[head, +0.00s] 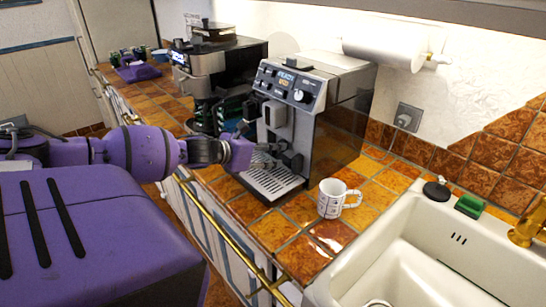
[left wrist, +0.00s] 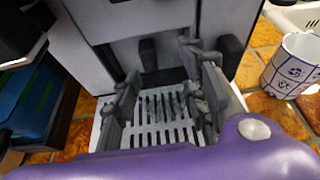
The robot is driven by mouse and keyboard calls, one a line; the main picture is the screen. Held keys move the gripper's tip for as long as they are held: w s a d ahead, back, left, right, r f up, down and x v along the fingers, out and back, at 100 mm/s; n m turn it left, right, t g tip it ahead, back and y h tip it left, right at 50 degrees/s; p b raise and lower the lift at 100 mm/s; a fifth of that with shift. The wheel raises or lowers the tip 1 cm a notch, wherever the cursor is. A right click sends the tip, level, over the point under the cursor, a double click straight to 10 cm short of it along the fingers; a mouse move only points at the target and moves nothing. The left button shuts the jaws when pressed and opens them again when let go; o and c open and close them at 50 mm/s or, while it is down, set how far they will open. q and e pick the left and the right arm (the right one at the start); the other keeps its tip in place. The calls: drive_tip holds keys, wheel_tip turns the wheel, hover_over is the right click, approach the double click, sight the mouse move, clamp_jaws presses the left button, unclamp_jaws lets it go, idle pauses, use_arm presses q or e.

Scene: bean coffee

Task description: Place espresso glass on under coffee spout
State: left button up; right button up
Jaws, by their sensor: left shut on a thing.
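The coffee machine (head: 310,115) stands on the tiled counter with its slotted drip tray (head: 270,184) at the front. My left gripper (head: 268,158) reaches in from the left, over the drip tray and below the spout block. In the left wrist view its two fingers (left wrist: 168,100) stand apart around a faint clear espresso glass (left wrist: 170,103), which is hard to make out against the tray slots (left wrist: 155,136). The gripper is shut on this glass. I cannot tell whether the glass touches the tray. My right gripper is not in view.
A patterned white mug (head: 332,200) stands right of the machine, near the sink (head: 400,235). A second machine (head: 220,75) stands behind to the left. A paper roll (head: 385,48) hangs on the wall. Some counter is free in front of the mug.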

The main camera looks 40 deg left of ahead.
use_arm(q)
drive_tip(key=shift+w+f, duration=0.45)
drive_tip(key=shift+f, duration=0.3)
drive_tip(key=shift+s, duration=0.1)
drive_tip(key=shift+f, duration=0.1)
drive_tip(key=shift+f, duration=0.15)
drive_tip(key=o, duration=1.3)
